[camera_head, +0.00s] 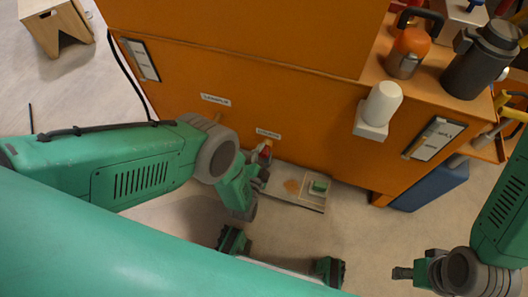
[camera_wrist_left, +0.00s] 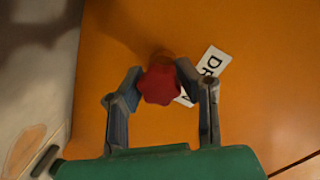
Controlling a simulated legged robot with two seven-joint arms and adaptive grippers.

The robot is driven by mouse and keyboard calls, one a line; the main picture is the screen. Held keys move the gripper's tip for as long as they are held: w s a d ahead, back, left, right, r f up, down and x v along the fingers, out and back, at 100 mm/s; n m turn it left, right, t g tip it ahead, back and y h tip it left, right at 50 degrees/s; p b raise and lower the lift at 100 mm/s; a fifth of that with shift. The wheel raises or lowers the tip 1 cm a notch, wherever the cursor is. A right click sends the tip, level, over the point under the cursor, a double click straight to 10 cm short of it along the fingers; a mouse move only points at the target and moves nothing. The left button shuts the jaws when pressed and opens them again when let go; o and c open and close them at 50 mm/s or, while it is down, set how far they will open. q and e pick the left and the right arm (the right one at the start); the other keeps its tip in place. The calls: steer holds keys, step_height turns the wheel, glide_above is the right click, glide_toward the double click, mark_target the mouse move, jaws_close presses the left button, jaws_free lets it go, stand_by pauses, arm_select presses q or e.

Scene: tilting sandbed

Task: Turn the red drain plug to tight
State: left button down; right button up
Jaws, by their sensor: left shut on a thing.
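The red drain plug (camera_wrist_left: 160,84) sticks out from the orange panel in the left wrist view, with a lobed red knob. My left gripper (camera_wrist_left: 158,80) is shut on it, one finger on each side of the knob. In the head view the plug (camera_head: 266,151) shows as a small red spot low on the orange front, and my left gripper (camera_head: 260,172) is beside it, partly hidden by its own arm.
The orange sandbed body (camera_head: 300,110) fills the middle. A grey tray (camera_head: 312,202) with a green block lies on the floor below the plug. A white cup-like part (camera_head: 383,103) juts from the front. A blue box (camera_head: 430,190) stands at right. An orange bottle (camera_head: 408,52) stands on top.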

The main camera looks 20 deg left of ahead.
arm_select(q)
steer(key=shift+s+f, duration=0.3)
steer(key=shift+s, duration=0.05)
steer(key=c, duration=1.1)
jaws_free()
steer(key=shift+w+r, duration=0.1)
steer(key=shift+w, duration=0.05)
steer(key=shift+s+r, duration=0.25)
steer(key=shift+s, duration=1.6)
steer(key=shift+s+r, duration=0.2)
steer(key=shift+s, duration=1.65)
